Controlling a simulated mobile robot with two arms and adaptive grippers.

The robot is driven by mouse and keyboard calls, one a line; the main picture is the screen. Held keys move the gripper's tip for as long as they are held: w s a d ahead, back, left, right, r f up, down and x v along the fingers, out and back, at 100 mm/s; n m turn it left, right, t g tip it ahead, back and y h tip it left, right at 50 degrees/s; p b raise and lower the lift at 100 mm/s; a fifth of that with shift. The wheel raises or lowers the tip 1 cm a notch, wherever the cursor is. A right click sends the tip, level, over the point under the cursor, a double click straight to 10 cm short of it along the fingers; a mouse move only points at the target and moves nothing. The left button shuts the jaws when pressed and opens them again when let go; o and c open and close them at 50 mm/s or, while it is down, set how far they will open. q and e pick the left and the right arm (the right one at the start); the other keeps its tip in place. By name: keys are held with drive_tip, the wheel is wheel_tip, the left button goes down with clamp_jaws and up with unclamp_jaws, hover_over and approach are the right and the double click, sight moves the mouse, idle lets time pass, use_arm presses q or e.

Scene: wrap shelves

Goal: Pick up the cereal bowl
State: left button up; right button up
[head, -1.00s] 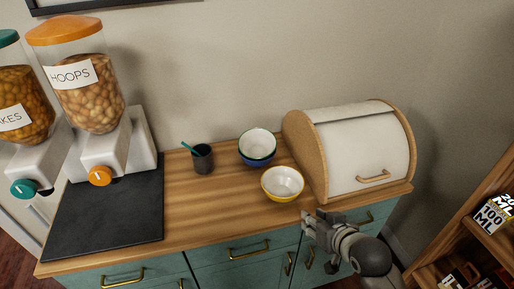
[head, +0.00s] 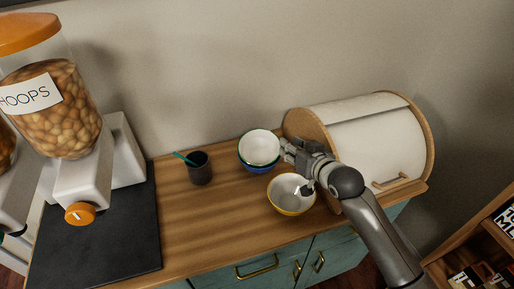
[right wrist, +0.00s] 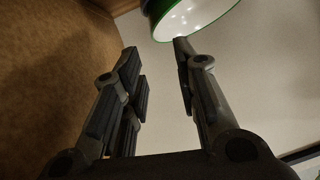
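A white bowl with a green rim (head: 260,147) sits stacked in a blue bowl (head: 259,168) on the wooden counter. A yellow bowl with a white inside (head: 291,197) stands separately in front of the stack. My right gripper (head: 289,150) is at the right side of the stack, above and behind the yellow bowl, whose inside it partly covers. In the right wrist view its fingers (right wrist: 158,62) are apart with nothing between them. The green-rimmed bowl (right wrist: 197,18) shows there at the top, close to the right fingertip; contact cannot be told. My left gripper is out of view.
A bread box (head: 375,140) stands close to my right gripper. A dark cup with a teal stick (head: 200,170) is left of the bowls. Cereal dispensers (head: 62,115) stand at the left by a black mat (head: 120,240). The counter's front middle is clear.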

drive_tip(key=x, duration=0.3)
drive_tip(key=p+x, duration=0.1)
drive_tip(key=x, duration=0.4)
drive_tip(key=shift+w+f, duration=0.2)
drive_tip(key=shift+f, duration=0.35)
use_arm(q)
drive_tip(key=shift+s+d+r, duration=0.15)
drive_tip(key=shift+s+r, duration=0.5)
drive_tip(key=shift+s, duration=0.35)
use_arm(e)
drive_tip(key=shift+a, duration=0.1)
clamp_jaws()
drive_tip(key=shift+w, duration=0.1)
